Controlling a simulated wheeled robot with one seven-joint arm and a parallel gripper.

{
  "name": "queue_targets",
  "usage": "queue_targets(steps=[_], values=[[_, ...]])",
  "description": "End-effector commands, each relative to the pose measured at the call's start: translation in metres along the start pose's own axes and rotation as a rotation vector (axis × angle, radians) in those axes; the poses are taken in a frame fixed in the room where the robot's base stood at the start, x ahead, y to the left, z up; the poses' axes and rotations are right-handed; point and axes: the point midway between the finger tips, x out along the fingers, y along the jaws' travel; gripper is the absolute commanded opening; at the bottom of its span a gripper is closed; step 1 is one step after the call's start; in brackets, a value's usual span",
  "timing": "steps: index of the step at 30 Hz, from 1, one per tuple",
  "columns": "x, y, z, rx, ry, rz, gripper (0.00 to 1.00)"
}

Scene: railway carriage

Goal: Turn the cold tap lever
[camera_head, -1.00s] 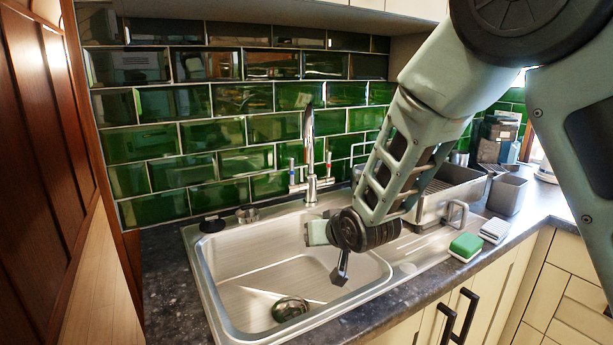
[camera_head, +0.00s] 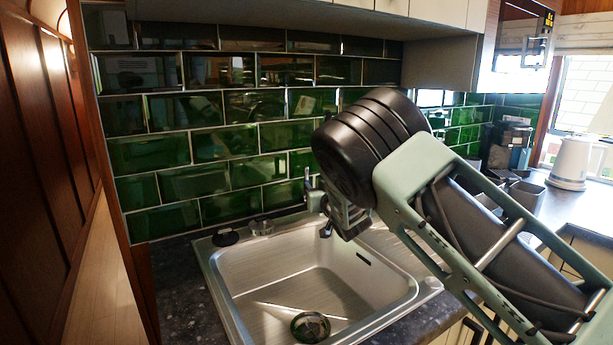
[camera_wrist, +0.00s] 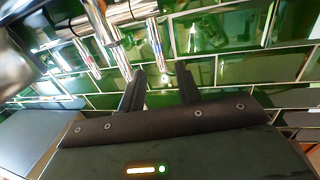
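The chrome tap stands behind the sink; in the head view my arm hides most of it. The cold tap lever (camera_head: 307,183), a thin upright piece with a blue mark, shows just left of my gripper (camera_head: 327,228). I cannot tell whether a finger touches the lever.
The steel sink (camera_head: 228,290) lies in the dark counter (camera_head: 178,290), its basin empty. A black round item (camera_head: 226,238) and a small cup (camera_head: 262,228) stand at its back left. Green tiles (camera_head: 165,155) close off the back. A white kettle (camera_head: 572,162) stands far right.

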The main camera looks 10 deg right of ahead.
Motion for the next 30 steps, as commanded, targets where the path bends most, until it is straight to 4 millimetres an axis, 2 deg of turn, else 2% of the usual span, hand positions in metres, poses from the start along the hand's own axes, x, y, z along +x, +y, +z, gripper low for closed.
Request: queue_targets(steps=[6,15,21,29,30], values=[[0.040,0.000,-0.001,-0.001,0.000,0.000,0.34],[0.076,0.001,-0.001,0.000,0.000,0.001,0.34],[0.084,0.001,0.000,0.001,-0.001,0.001,0.34],[0.085,0.001,0.000,0.001,-0.001,0.001,0.34],[0.085,0.000,0.000,0.001,-0.001,0.001,0.22]])
